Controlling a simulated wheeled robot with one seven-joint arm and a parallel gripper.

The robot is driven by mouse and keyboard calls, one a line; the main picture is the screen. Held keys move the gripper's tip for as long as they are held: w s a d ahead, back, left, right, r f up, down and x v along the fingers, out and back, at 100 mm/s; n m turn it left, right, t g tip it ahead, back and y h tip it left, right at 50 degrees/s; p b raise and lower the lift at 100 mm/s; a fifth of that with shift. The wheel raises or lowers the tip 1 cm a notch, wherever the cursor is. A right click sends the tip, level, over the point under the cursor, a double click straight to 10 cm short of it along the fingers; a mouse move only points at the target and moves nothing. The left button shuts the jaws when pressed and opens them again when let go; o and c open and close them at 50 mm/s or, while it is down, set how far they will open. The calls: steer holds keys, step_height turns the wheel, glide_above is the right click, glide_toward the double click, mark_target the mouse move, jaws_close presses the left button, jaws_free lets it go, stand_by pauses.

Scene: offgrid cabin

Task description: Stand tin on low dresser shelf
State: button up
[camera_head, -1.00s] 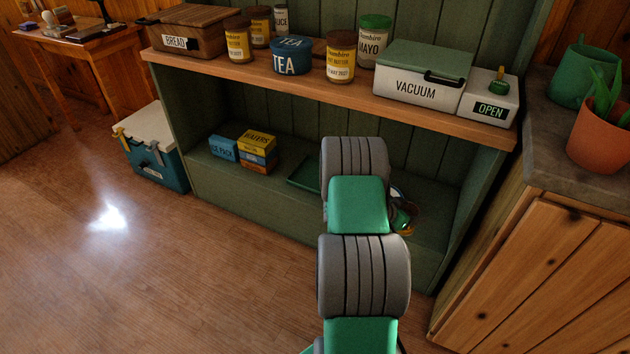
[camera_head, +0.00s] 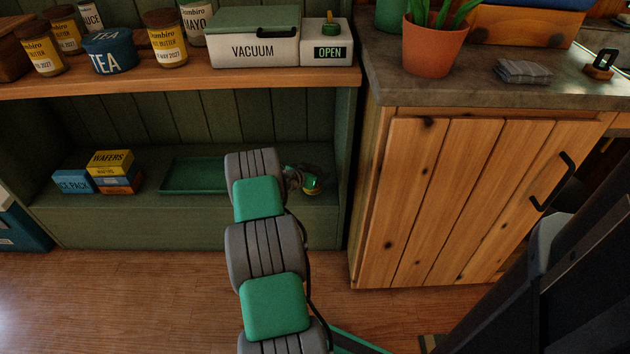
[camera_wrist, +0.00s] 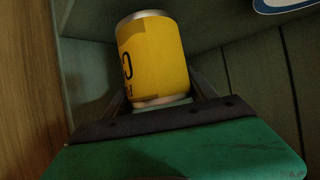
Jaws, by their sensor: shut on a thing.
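My gripper (camera_wrist: 160,90) is shut on a yellow tin (camera_wrist: 155,55) with a bare metal rim and dark lettering, seen between the fingers in the wrist view. In the head view my gripper (camera_head: 304,180) is inside the lower bay of the green dresser, near its right side, mostly hidden behind my arm. A bit of the yellow tin (camera_head: 312,189) shows there. The low dresser shelf (camera_head: 130,222) is a green ledge beneath the wooden upper shelf. I cannot tell whether the tin touches the low shelf.
A green tray (camera_head: 190,188), an ice pack box (camera_head: 73,184) and a wafers box (camera_head: 110,160) stand on the low shelf, left of my arm. The wooden upper shelf (camera_head: 190,81) hangs above. A wooden cabinet (camera_head: 440,200) stands right of the dresser.

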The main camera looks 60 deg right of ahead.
step_height(320, 180, down, 2)
steer(key=shift+a+f, duration=0.1)
steer(key=shift+f+b, duration=0.15)
steer(key=shift+b, duration=0.2)
steer(key=o, duration=1.8)
